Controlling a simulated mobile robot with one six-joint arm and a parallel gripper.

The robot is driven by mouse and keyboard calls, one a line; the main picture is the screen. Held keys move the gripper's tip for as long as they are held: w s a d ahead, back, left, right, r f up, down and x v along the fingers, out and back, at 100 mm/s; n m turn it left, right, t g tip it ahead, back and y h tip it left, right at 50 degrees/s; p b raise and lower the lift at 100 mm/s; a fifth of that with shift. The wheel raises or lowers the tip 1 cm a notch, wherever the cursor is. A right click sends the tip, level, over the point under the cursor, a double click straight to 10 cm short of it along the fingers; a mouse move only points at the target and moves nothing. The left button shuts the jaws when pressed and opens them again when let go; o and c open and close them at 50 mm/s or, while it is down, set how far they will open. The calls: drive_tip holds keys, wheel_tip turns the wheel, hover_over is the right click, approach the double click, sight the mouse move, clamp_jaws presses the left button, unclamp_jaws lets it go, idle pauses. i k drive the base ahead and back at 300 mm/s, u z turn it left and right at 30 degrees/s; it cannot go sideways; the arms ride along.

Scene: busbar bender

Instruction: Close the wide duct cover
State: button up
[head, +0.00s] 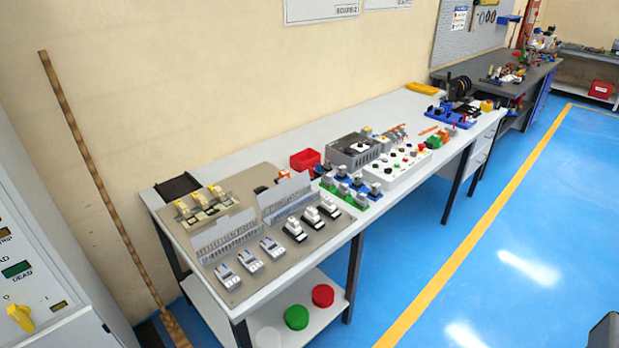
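Two slotted grey wiring ducts sit on a beige board on the near end of the workbench. The left duct (229,246) has a flat grey cover (229,226) standing up along its back edge, so it looks open. The right duct (291,208) also has a raised grey cover (284,192) and looks open. I cannot tell from here which of the two is the wide one. My gripper is not in view; only a dark piece, perhaps part of my arm, shows at the bottom right corner.
Grey and white-black devices (250,261) stand in front of the ducts, and beige terminal parts (203,204) behind the left one. A red bin (305,159) and a white button panel (398,163) stand further right. The blue floor (430,270) before the bench is clear.

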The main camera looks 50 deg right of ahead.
sight(285, 187)
drive_tip(key=u, duration=0.65)
drive_tip(key=k, duration=0.1)
drive_tip(key=z, duration=2)
drive_tip(key=k, duration=0.9)
drive_tip(key=u, duration=0.15)
drive_tip(key=i, duration=0.85)
